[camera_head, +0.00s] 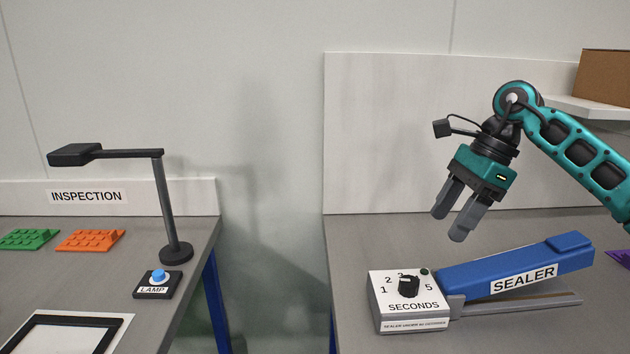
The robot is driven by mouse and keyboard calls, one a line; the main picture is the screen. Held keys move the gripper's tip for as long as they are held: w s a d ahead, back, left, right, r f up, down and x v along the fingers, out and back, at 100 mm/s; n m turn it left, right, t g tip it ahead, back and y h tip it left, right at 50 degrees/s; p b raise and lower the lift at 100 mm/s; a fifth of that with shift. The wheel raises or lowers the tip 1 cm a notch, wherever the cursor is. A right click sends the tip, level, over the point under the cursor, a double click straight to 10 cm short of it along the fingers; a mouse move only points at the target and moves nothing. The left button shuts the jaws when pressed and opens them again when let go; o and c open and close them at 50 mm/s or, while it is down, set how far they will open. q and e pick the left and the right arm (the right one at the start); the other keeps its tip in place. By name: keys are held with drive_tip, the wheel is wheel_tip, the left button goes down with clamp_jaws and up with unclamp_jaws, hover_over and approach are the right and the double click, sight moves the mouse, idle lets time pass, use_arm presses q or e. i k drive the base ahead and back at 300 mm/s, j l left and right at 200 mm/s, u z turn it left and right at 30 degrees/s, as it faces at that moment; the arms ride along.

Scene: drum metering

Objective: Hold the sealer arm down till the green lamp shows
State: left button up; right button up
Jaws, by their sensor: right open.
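The sealer stands on the right-hand table, with a blue sealer arm (515,270) labelled SEALER. The arm is raised at its right end, with a gap above the grey lower bar (530,304). The white control box (408,303) at its left end carries a black SECONDS dial (408,287). A small lamp (425,272) on top of the box is dark green and looks unlit. My right gripper (449,226) is open and empty, pointing down in the air above the sealer, apart from it. My left gripper is not in view.
The left table holds an INSPECTION sign (87,197), a desk lamp (163,205), a blue-buttoned LAMP switch (158,284), green (27,239) and orange (90,240) moulded pieces, and a black-framed panel (65,336). A gap separates the tables. A cardboard box (605,77) sits on a shelf at right.

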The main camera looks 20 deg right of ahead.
sight(562, 254)
drive_tip(key=k, duration=1)
